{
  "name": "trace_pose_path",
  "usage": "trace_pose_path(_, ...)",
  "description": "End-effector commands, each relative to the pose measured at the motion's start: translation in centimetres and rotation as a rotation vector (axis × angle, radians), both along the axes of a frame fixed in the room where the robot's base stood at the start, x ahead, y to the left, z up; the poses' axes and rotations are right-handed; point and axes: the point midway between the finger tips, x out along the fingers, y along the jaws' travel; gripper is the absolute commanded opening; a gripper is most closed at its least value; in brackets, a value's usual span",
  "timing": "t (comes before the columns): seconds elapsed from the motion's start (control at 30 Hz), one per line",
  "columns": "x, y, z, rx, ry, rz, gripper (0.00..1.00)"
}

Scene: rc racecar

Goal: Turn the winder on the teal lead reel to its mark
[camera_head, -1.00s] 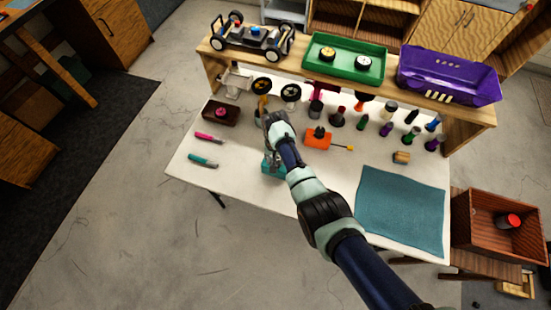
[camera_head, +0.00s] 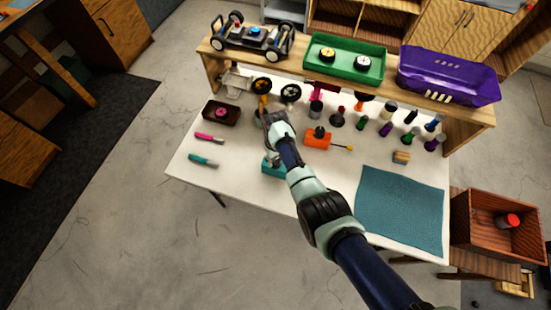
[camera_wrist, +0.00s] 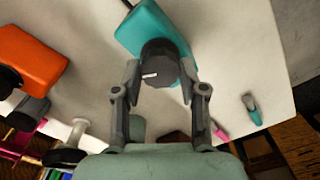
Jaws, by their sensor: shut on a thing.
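The teal lead reel (camera_wrist: 160,22) lies on the white table, and a small part of it shows in the head view (camera_head: 270,167) below my wrist. Its dark round winder (camera_wrist: 160,62) carries a white line that points to the left in the wrist view. My gripper (camera_wrist: 159,76) is shut on the winder, with one finger on each side of it. In the head view my gripper and arm hide the winder. I cannot make out a mark on the reel's body.
An orange reel (camera_head: 317,138) with a dark knob stands just right of my gripper. A pink-handled tool (camera_head: 209,138) and a teal-handled tool (camera_head: 203,160) lie to the left. Several bottles and wheels stand behind. A teal mat (camera_head: 400,210) covers the right front.

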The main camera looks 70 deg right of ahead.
Motion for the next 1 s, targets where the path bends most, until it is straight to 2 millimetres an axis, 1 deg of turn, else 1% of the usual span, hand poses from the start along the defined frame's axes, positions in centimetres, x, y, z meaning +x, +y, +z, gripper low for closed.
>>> trace_pose_path(0.07,-0.1,0.1,-0.1,0.002,0.001,-0.001,0.07)
trace_pose_path(0.1,-0.1,0.1,-0.1,0.002,0.001,-0.002,0.45)
trace_pose_path(0.17,-0.1,0.1,-0.1,0.001,0.002,-0.002,0.55)
trace_pose_path(0.2,-0.1,0.1,-0.1,0.001,0.002,-0.003,0.62)
trace_pose_path(0.47,0.0,0.0,0.0,0.001,0.001,-0.004,0.63)
trace_pose_path(0.57,0.0,0.0,0.3,0.000,0.000,-0.004,0.63)
trace_pose_path(1.0,0.0,0.0,4.5,0.001,0.001,-0.004,0.63)
